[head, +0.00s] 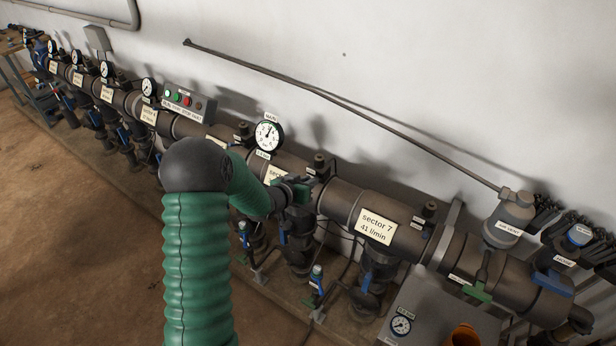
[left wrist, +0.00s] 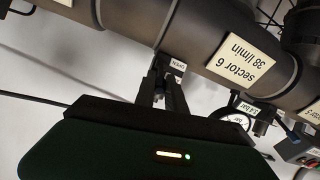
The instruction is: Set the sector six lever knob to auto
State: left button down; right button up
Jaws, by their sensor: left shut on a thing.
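The sector 6 plate (left wrist: 240,60) reads 38 l/min in the left wrist view. In the head view, my arm partly covers this plate (head: 276,174). The sector 6 lever knob (head: 319,161) is a small dark fitting on top of the pipe, just right of the plate. My left gripper (head: 306,185) is at it, its fingers shut on the knob. The fingers of the gripper (left wrist: 164,84) also show in the left wrist view, beside a small white label (left wrist: 178,65). The fingers hide most of the knob, and I cannot read its setting. My right gripper is not in view.
The main gauge (head: 267,135) stands just left of the gripper. The sector 7 plate (head: 376,227) and its knob (head: 430,211) lie to the right. Blue-handled valves (head: 316,280) hang below the manifold.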

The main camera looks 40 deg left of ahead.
pick_arm(q)
jog(key=shift+w+r, duration=0.15)
jog(key=shift+r, duration=0.05)
jog(key=c, duration=1.6)
grip_release()
jog(key=shift+c, duration=0.2)
jog(key=shift+o, duration=1.3)
jog(key=shift+w+a+f, duration=0.1)
jog(key=shift+a+f, duration=0.05)
jog(key=shift+f, duration=0.1)
jog(key=p+v, duration=0.1)
jog(key=v, duration=1.6)
jog(key=shift+w, duration=0.15)
